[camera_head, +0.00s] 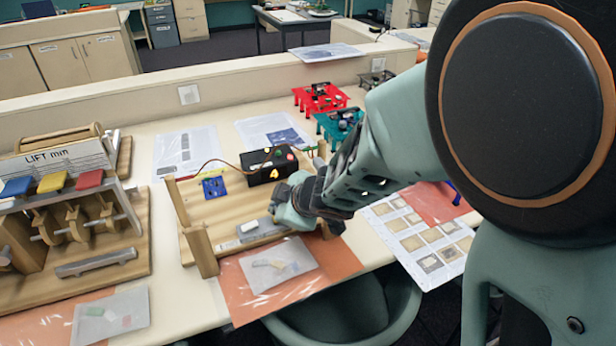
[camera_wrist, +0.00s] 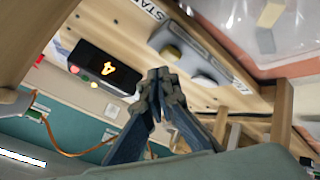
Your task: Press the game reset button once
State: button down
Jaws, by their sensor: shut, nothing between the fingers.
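The wooden game frame (camera_head: 205,236) stands on the table in the head view. Its black display box (camera_head: 266,166) shows a lit 4, with red and green round parts, also visible in the wrist view (camera_wrist: 92,58). A grey bar (camera_head: 262,229) lies along the board's front. In the wrist view this bar (camera_wrist: 190,55) carries raised parts, with a partly cut-off label starting "STA" beside it. I cannot tell which part is the reset button. My gripper (camera_wrist: 160,78) is shut and empty, near the bar; contact cannot be told. In the head view my gripper (camera_head: 284,207) hides the bar's right end.
A wooden cam stand marked LIFT mm (camera_head: 58,158) is at the left. Red (camera_head: 319,98) and teal (camera_head: 338,123) stands are behind, right. A clear packet (camera_head: 278,265) lies on an orange sheet in front. A cream ledge bounds the table's back.

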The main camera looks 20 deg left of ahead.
jog(key=shift+f, duration=0.4)
jog(key=shift+f+b, duration=0.4)
jog(key=shift+b, duration=0.2)
jog(key=shift+r, duration=0.15)
dwell(0.5)
jog(key=shift+r+p, duration=0.7)
jog(key=shift+p, duration=0.2)
jog(key=shift+r, duration=0.1)
notch_tip(320, 180, up, 5)
jog(key=p, duration=0.5)
